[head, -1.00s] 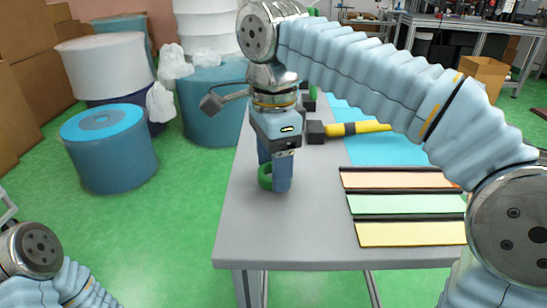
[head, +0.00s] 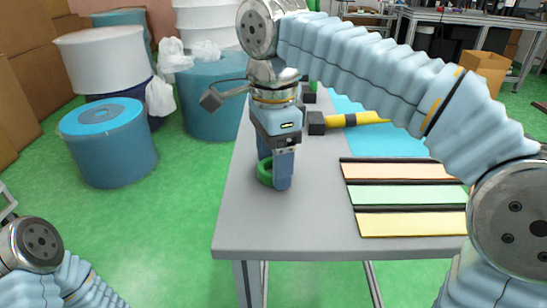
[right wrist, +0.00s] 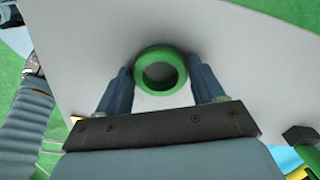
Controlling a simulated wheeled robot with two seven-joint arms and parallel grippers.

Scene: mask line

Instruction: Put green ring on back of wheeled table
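The green ring (head: 264,173) is at the left side of the grey table top (head: 290,228), partly hidden by a finger of my right gripper (head: 274,184). In the right wrist view the ring (right wrist: 160,71) sits between the two fingertips of the right gripper (right wrist: 160,75). The fingers are apart, one on each side of the ring, with narrow gaps showing, so it is open around the ring. My left gripper is out of view; only part of that arm shows at lower left. No wheels show on the grey table.
Orange, green and yellow strips (head: 410,224) lie right of the gripper, near a blue sheet (head: 385,150). A yellow-and-black rod (head: 355,119) is behind. Blue drums (head: 108,150) stand on the floor at left. The table's front left is clear.

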